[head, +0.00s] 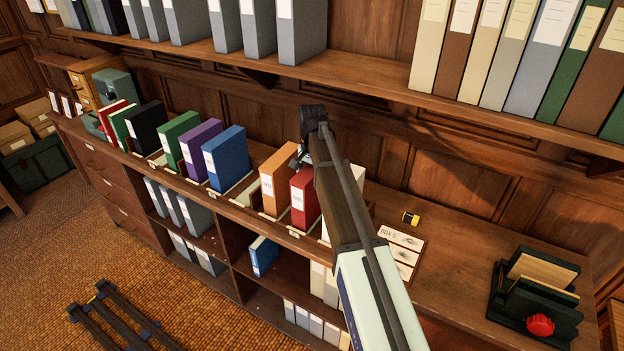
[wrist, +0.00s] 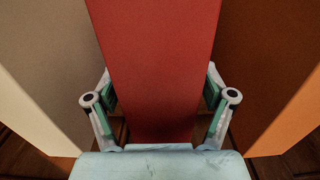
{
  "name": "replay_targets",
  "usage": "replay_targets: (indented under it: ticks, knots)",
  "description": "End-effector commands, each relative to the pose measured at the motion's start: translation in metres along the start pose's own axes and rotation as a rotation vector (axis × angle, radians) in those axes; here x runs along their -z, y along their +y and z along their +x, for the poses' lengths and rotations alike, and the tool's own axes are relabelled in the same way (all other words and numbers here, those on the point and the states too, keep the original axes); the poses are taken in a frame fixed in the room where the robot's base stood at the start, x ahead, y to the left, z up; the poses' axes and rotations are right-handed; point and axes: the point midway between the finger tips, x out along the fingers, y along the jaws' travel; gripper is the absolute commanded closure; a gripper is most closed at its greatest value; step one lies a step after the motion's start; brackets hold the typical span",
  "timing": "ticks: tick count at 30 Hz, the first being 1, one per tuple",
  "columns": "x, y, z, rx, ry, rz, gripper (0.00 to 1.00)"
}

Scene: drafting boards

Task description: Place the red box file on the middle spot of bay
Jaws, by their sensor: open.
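The red box file (head: 304,196) stands upright on the counter, between an orange box file (head: 278,180) and a cream one (head: 326,232) mostly hidden behind my arm. This is the middle spot of the right-hand bay. My gripper (head: 305,158) is over its top. In the wrist view the red box file (wrist: 165,60) lies between my gripper's two fingers (wrist: 160,95), which are open with a finger on each side. Small gaps show beside it; whether a finger touches it is hard to tell. The orange file (wrist: 285,90) is on the right there, the cream one (wrist: 35,80) on the left.
Blue (head: 226,158), purple (head: 201,150) and green (head: 179,140) files stand further left, then a black file (head: 146,126). An upper shelf (head: 350,75) with files overhangs behind.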

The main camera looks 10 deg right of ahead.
Motion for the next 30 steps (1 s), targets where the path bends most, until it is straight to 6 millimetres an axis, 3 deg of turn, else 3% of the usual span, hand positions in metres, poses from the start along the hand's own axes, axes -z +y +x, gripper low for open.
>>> replay_targets:
  ticks: [5, 21, 30]
  knots:
    - [0.001, -0.001, -0.018, 0.002, 0.002, 0.000, 0.18]
    - [0.001, -0.001, -0.105, 0.001, 0.001, 0.000, 0.18]
    - [0.000, 0.000, -0.118, 0.000, 0.000, 0.000, 0.18]
